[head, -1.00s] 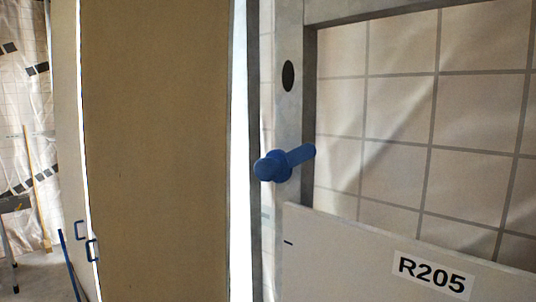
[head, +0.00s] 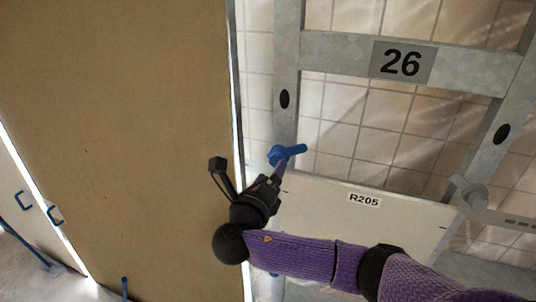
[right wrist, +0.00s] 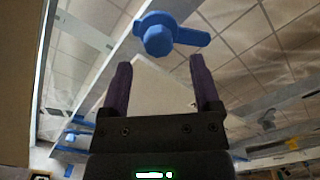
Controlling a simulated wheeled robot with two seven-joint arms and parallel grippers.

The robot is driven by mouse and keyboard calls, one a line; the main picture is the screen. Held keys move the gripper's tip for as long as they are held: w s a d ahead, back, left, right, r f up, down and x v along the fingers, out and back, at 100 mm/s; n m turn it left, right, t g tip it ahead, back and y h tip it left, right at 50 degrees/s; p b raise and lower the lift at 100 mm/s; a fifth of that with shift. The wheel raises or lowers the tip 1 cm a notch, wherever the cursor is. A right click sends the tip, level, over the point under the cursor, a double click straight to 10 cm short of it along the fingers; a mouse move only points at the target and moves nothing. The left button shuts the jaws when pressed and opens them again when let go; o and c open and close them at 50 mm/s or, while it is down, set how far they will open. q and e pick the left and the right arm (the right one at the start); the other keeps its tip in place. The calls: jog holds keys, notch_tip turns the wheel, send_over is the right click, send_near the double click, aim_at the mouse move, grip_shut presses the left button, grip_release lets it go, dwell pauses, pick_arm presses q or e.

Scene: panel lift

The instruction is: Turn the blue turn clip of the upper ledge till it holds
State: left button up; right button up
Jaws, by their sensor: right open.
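The blue turn clip (head: 288,153) sits on the left upright of the grey frame, just above the top left corner of the panel marked R205 (head: 340,205). Its lever points to the right, roughly level. It shows large in the right wrist view (right wrist: 160,36), ahead of my fingertips. My right gripper (head: 280,172) is just below the clip in the head view. In the right wrist view its two purple fingers (right wrist: 162,75) are apart with nothing between them, and the clip lies beyond their tips. My left gripper is not in view.
A grey turn clip (head: 467,192) sits at the panel's right end. A crossbar with the label 26 (head: 401,61) spans the frame above. A large brown board (head: 120,120) stands close on the left. More blue clips (right wrist: 75,135) show in the right wrist view.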

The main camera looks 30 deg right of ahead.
aim_at(275, 163)
jog(key=x, duration=0.5)
jog(key=shift+a, duration=0.1)
grip_shut()
